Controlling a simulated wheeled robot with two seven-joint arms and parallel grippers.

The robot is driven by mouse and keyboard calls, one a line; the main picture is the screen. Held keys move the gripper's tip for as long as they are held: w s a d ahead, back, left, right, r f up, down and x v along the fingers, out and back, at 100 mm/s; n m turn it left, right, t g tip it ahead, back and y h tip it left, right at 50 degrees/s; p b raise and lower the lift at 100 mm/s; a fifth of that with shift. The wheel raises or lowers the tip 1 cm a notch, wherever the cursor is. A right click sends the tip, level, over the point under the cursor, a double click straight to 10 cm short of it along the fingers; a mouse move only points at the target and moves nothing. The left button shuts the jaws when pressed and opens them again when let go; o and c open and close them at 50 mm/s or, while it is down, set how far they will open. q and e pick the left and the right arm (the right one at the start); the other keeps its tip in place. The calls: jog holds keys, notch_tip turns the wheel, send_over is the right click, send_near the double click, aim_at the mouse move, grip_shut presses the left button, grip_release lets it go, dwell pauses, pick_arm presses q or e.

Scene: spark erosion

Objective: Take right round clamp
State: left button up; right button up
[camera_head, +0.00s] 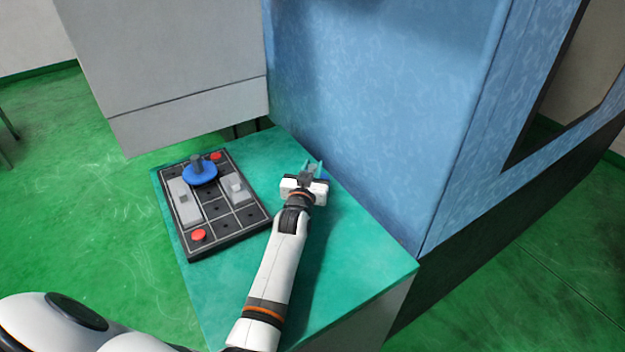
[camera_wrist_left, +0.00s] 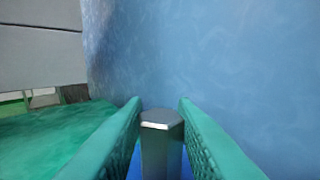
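The right round clamp has a grey post with a faceted top (camera_wrist_left: 161,145) and a blue base, a bit of which shows in the head view (camera_head: 322,173). It stands at the far right of the green tabletop, by the blue wall, mostly hidden by my left gripper (camera_head: 314,169). In the left wrist view the green fingers (camera_wrist_left: 161,112) are on either side of the post, with narrow blue gaps showing beside it, so the gripper looks open around it. Another round clamp, a blue disc (camera_head: 200,174) with a dark post, sits on the black tray. My right gripper is not in view.
The black tray (camera_head: 236,226) lies left of my left arm and also holds grey blocks (camera_head: 236,188) and red round pieces (camera_head: 198,235). The blue machine wall (camera_head: 370,120) rises close behind the gripper. The tabletop (camera_head: 360,270) is clear at front right.

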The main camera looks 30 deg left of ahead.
pick_arm(q)
jog(key=shift+w+f, duration=0.1)
jog(key=shift+f, duration=0.1)
grip_shut()
jog(key=shift+r, duration=0.1)
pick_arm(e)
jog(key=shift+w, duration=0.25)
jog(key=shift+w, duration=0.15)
